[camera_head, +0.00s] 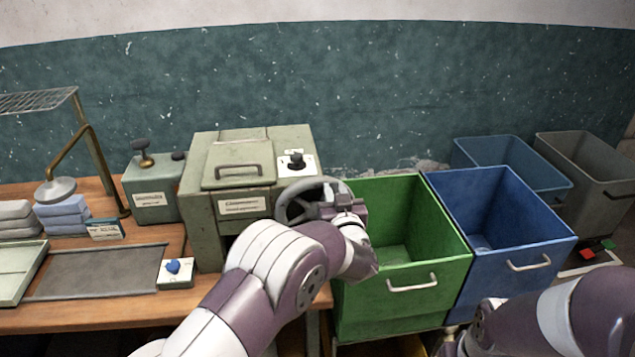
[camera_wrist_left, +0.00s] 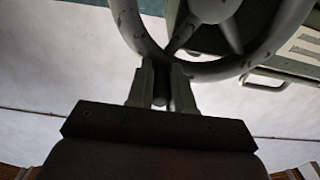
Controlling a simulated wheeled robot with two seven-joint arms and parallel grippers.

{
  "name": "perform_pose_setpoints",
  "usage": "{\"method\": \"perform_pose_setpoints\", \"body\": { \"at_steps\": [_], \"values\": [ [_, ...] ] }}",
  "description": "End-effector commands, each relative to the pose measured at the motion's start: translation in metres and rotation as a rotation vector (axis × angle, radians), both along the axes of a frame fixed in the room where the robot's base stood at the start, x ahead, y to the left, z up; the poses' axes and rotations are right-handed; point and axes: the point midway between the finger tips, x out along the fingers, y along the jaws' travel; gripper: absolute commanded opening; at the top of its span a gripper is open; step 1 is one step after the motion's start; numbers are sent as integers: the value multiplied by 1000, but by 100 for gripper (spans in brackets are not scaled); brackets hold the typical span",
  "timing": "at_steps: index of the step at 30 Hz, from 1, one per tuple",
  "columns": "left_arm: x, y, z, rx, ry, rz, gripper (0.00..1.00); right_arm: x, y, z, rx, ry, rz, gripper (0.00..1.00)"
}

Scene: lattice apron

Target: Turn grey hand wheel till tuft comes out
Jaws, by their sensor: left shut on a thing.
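The grey hand wheel (camera_head: 291,192) stands at the right front of a grey-green machine (camera_head: 200,232). My left gripper (camera_head: 338,197) is at the wheel's right side, with my arm partly in front of it. In the left wrist view the two fingers (camera_wrist_left: 161,84) are closed on the rim of the wheel (camera_wrist_left: 222,68), with spokes and hub above them. No tuft shows in either view. The opening under the machine's front is dark and partly hidden by my left arm. My right arm enters at the lower right; its gripper is out of sight.
A green bin (camera_head: 447,262) stands close to the wheel's right, with a blue bin (camera_head: 520,237) beside it. More bins stand behind at the right. On the wooden bench (camera_head: 120,312) are a blue-knobbed box (camera_head: 175,281), a dark tray (camera_head: 95,270) and folded cloths (camera_head: 62,212).

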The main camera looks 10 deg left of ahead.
Motion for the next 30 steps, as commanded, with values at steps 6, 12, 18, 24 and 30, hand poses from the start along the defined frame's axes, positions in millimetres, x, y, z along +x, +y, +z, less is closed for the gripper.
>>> {"method": "perform_pose_setpoints", "body": {
  "at_steps": [6,12,18,24,30],
  "values": [
    [0,0,1,0,-1,0,0,0,0,0,0,0,0,43],
    [3,-12,-11,0,-1,-1,0,0,0,-8,0,0,0,43],
    [8,-29,-23,0,0,-1,0,0,0,-16,0,0,0,43],
    [9,-29,-21,0,-2,-1,0,0,0,-14,0,0,0,43],
    [10,-35,-33,0,-2,-2,0,0,0,-24,0,0,0,43]
  ]
}}
